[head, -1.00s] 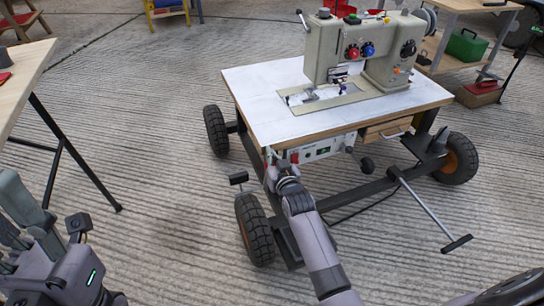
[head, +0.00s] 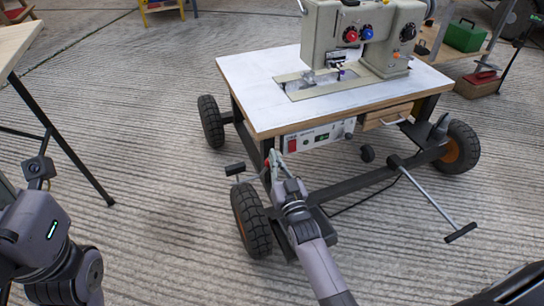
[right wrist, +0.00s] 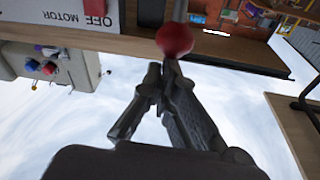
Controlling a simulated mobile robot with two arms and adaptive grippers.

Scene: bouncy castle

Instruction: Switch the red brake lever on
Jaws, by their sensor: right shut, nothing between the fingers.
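The red brake lever shows in the right wrist view as a round red knob (right wrist: 174,38) on a thin stem, just beyond my right fingertips. In the head view it is too small and too covered by my gripper to tell clearly. My right gripper (right wrist: 161,75) is shut and empty, its fingers meeting in a point below the knob in the picture. I cannot tell whether they touch the lever. In the head view the right gripper (head: 275,163) is under the table's near left corner. My left gripper is not in view; only part of the left arm shows.
The wheeled table (head: 245,88) carries a sewing machine (head: 381,50). A white control panel (head: 312,138) with a red switch sits under its front edge. A black tyre (head: 251,218) is close to my right arm. A wooden table (head: 18,42) stands left; floor between is clear.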

